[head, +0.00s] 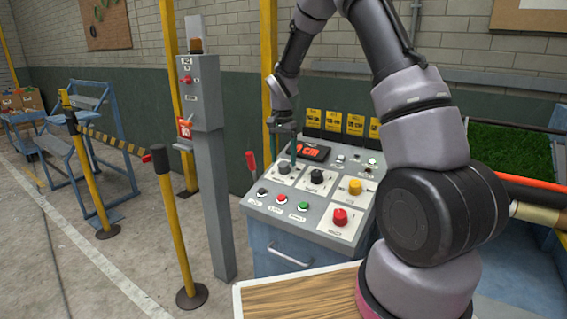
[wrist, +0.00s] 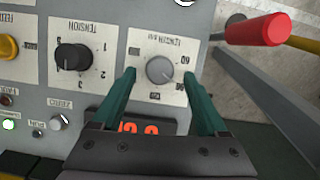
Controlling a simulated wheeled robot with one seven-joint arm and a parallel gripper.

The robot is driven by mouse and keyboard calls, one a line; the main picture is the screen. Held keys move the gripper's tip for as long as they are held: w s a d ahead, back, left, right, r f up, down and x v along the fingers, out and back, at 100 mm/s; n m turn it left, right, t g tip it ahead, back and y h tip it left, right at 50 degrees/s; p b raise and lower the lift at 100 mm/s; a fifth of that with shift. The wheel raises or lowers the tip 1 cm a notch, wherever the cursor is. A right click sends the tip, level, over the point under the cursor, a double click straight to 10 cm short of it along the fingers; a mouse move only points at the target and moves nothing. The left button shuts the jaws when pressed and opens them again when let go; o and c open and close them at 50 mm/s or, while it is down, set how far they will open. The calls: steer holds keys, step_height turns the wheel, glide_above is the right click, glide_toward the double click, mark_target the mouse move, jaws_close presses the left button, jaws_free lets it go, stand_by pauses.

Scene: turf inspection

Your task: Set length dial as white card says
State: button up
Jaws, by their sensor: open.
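The length dial (wrist: 160,70) is a grey round knob on a white plate with printed numbers, upside down in the wrist view. I cannot read its setting for sure. My gripper (wrist: 158,76) is open, its two green fingers on either side of the knob; I cannot tell whether they touch it. In the head view my gripper (head: 285,153) reaches down over the console's back left, by the length dial (head: 284,168). A display (wrist: 138,127) with red digits is partly hidden by the gripper. I cannot make out a white card for sure.
The black tension dial (wrist: 73,57) sits beside the length dial. A yellow knob (head: 355,187), a red knob (head: 340,216) and small buttons share the console. Yellow cards (head: 355,124) stand behind it. A red handle (head: 251,166) and a grey post (head: 212,190) stand left.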

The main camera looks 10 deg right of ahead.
steer(key=shift+f, duration=1.05)
jaws_close()
steer(key=shift+n, duration=0.3)
steer(key=n+h, duration=0.1)
steer(key=n, duration=0.1)
steer(key=n+g+h, duration=0.1)
steer(key=n, duration=0.2)
steer(key=shift+a, duration=0.2)
steer(key=n+h, duration=0.1)
steer(key=n, duration=0.4)
steer(key=shift+a+n+h, duration=0.1)
steer(key=shift+n+h, duration=0.2)
steer(key=shift+h, duration=0.1)
